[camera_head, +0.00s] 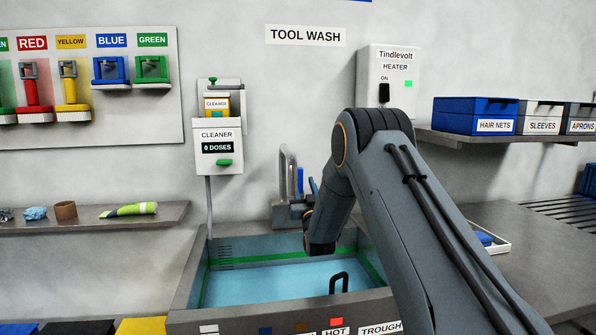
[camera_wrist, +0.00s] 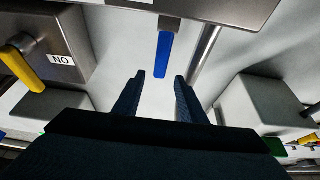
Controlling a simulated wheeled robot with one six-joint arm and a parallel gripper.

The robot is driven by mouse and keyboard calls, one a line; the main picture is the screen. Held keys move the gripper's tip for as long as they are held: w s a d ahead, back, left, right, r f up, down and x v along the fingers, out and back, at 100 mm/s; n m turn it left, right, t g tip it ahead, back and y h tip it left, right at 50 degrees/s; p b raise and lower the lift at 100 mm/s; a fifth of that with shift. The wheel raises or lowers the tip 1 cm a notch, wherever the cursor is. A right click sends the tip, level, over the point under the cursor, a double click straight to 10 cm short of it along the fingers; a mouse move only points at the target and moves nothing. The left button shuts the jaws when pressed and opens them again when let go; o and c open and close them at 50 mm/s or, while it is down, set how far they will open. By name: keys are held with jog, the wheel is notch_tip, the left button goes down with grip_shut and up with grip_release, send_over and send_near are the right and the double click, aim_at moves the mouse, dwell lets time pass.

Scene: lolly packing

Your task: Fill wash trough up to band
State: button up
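The grey wash trough (camera_head: 184,290) stands below the tool wash sign and holds light blue water (camera_head: 262,284). A green band (camera_head: 270,258) runs around its inner walls. The water surface lies close under the band, and the exact gap is hard to tell. The grey tap (camera_head: 285,172) rises behind the trough, with a blue lever (camera_head: 300,180) beside it. In the wrist view, my gripper (camera_wrist: 161,76) is open, its two dark fingers apart and empty. The blue lever (camera_wrist: 163,55) hangs just beyond and between the fingertips. In the head view, my arm partly hides the gripper.
A cleaner dispenser (camera_head: 217,158) reading 0 doses and a heater box (camera_head: 389,85) hang on the wall. A shelf (camera_head: 95,219) with small items is at left. A shelf with boxes (camera_head: 475,115) is at right. In the wrist view, a yellow handle (camera_wrist: 18,66) sits left.

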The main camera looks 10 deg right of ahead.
aim_at(301, 174)
jog(key=shift+p+x, duration=0.75)
jog(key=shift+x, duration=3.05)
jog(key=shift+r, duration=0.1)
grip_shut()
